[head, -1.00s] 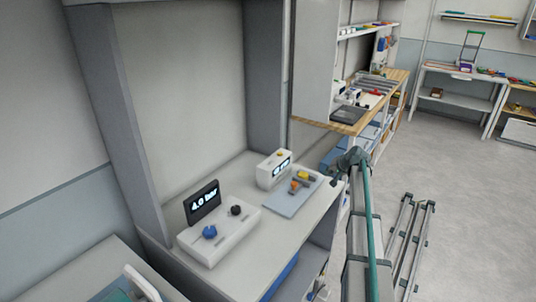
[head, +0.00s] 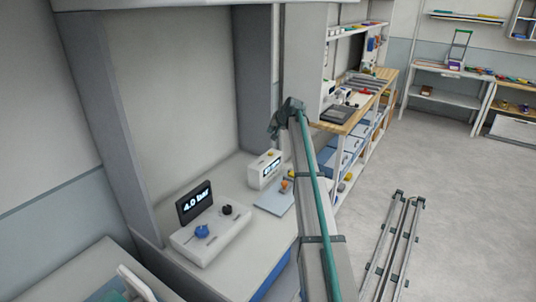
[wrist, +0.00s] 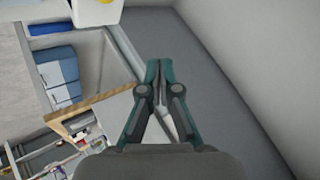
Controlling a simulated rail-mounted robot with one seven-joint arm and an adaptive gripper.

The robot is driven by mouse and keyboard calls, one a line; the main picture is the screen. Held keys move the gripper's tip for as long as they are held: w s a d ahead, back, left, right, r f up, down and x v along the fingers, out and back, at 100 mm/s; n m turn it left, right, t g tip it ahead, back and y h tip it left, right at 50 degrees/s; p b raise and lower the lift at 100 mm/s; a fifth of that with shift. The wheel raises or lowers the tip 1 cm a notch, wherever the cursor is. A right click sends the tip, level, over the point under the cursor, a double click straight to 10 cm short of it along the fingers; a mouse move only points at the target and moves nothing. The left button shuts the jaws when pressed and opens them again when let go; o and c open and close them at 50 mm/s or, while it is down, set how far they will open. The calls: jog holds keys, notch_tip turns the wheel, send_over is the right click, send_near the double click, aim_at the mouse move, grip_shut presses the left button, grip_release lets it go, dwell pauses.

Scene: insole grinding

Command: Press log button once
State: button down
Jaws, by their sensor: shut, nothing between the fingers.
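A small white box (head: 262,171) with a lit display and a yellow button (head: 269,154) on top stands at the back of the white bench in the head view. No label reading "log" can be made out. My gripper (wrist: 158,72) shows in the wrist view with its teal and dark fingers drawn together, holding nothing. A pale thing (wrist: 97,14) with a yellow part lies ahead of it at the upper left, partly cut off. In the head view my arm crosses right of the box, and I cannot make out the fingertips.
A white control unit (head: 212,242) with a "4.0 bar" display (head: 194,203), a blue knob and a black knob sits nearer on the bench. A pale blue board (head: 273,200) with orange items is partly behind my arm. A wood-topped bench (head: 352,124) stands behind. Grey cabinet walls bound the left.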

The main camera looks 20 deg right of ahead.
aim_at(271, 153)
jog(key=shift+f, duration=0.15)
jog(key=shift+f+b, duration=1.65)
jog(key=shift+f, duration=2.65)
jog(key=shift+f, duration=0.1)
jog(key=shift+f+b, duration=0.3)
jog(key=shift+f, duration=0.5)
jog(key=shift+r, duration=0.9)
jog(key=shift+r+p, duration=0.9)
jog(key=shift+r, duration=1.65)
